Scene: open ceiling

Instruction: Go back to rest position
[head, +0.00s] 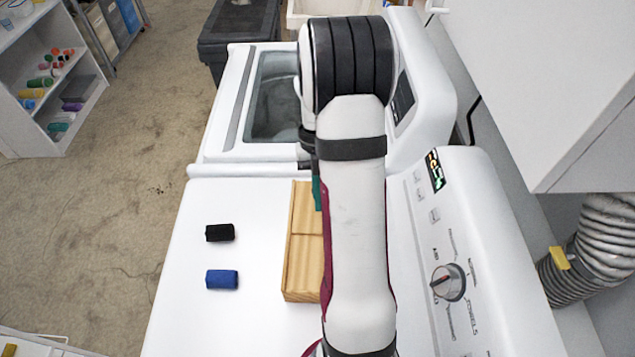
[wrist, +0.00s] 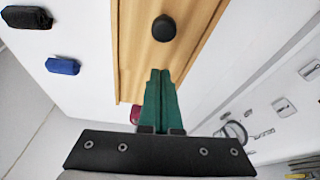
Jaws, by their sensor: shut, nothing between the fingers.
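My gripper (wrist: 161,72) has green fingers, pressed together and empty in the wrist view. They are over a wooden box (wrist: 128,50) that has a round black knob (wrist: 164,28) on top, just past the fingertips. I cannot tell whether the fingers touch the box. In the head view a bit of a green finger (head: 317,193) shows beside my arm. The wooden box (head: 302,268) lies on the white machine there, its right side hidden by my arm.
A black block (head: 219,233) and a blue block (head: 222,279) lie left of the box on the white machine top (head: 190,320). A control panel with a dial (head: 448,282) rises on the right. A second, lidded machine (head: 232,155) stands beyond. A white cabinet (head: 545,80) overhangs at right.

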